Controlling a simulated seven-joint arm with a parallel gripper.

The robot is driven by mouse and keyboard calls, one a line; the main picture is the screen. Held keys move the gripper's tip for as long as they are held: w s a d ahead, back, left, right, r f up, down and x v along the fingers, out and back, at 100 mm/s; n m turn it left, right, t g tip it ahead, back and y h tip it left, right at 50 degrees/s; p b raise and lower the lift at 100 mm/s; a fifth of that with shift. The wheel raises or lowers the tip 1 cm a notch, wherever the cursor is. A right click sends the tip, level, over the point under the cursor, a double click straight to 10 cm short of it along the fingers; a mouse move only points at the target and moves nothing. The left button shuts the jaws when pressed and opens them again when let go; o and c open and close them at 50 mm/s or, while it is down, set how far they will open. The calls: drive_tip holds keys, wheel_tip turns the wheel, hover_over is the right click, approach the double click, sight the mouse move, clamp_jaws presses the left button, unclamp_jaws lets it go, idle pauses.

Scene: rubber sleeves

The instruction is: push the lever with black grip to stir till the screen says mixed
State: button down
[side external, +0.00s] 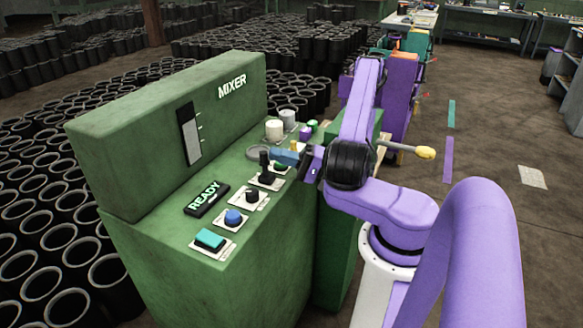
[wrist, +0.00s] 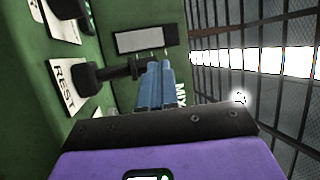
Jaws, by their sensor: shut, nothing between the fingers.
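The lever with black grip (side external: 264,163) stands about upright on its white plate on the green mixer panel. In the wrist view the same lever (wrist: 108,72) sticks out sideways from its plate, its tip close to my fingers. My gripper (side external: 287,157) has blue fingers closed together with nothing between them, just right of the lever. In the wrist view the gripper (wrist: 153,85) overlaps the lever's tip, and I cannot tell whether they touch. The small screen (side external: 207,198) on the panel reads READY.
On the panel are a teal button (side external: 210,239), a blue knob (side external: 233,217), a black knob (side external: 252,195) and a green button (side external: 281,166). White cylinders (side external: 274,129) stand at the back. A yellow-ended handle (side external: 425,152) juts out at right. Black sleeves (side external: 40,195) cover the floor at left.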

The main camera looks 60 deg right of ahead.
drive_tip(key=shift+w+r, duration=0.2)
drive_tip(key=shift+w, duration=0.6)
drive_tip(key=shift+w+r, duration=0.2)
drive_tip(key=shift+w, duration=0.55)
drive_tip(key=shift+w, duration=0.1)
drive_tip(key=s+d+r, duration=0.2)
drive_tip(key=s, duration=0.4)
drive_tip(key=s+d+r, duration=0.3)
drive_tip(key=s, duration=0.2)
drive_tip(key=shift+s+d+r, duration=0.2)
drive_tip(key=shift+s+r, duration=0.15)
